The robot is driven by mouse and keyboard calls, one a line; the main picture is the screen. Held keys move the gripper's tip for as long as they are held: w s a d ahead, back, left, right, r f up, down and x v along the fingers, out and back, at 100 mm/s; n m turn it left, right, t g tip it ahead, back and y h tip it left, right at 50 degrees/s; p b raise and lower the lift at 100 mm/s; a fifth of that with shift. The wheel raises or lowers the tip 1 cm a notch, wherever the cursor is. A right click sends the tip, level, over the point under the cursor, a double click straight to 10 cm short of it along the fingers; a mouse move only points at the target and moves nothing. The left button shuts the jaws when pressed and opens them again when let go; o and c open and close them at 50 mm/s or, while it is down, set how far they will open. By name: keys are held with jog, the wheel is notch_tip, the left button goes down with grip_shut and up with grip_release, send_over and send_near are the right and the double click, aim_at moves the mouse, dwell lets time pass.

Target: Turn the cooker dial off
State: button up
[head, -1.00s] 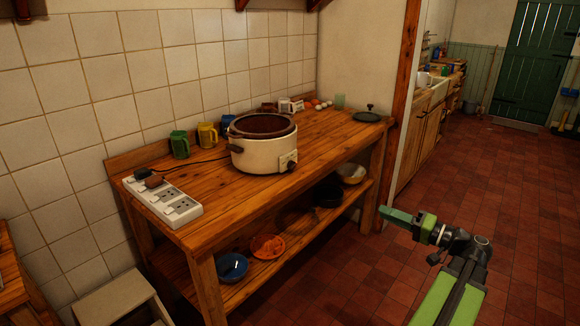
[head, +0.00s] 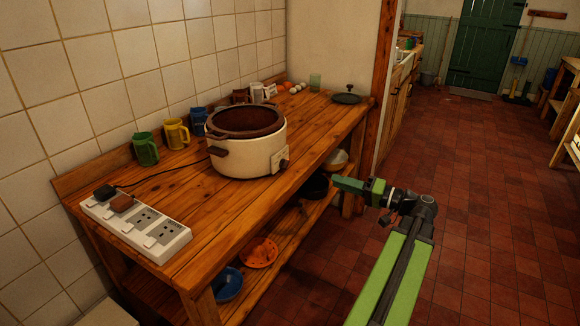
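A cream slow cooker (head: 246,140) with a brown rim stands on the wooden counter, its lid off. Its dial (head: 284,163) is on a small plate on the cooker's right front side; which way the dial points is too small to tell. A dark cord runs from the cooker to a white power strip (head: 135,229) at the counter's near left. My gripper (head: 340,185) is in front of the counter's right side, pointing left, to the right of the dial and apart from it. I see it from the side and cannot tell whether its fingers are parted.
Green, yellow and blue mugs (head: 146,148) stand along the tiled wall behind the cooker. A dark lid (head: 347,98) lies at the counter's far right. The lower shelf holds an orange bowl (head: 259,252), a blue bowl (head: 228,285) and others. The red tiled floor to the right is clear.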

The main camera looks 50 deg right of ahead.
aim_at(293, 176)
jog(key=x, duration=1.6)
jog(key=shift+w, duration=0.3)
grip_shut()
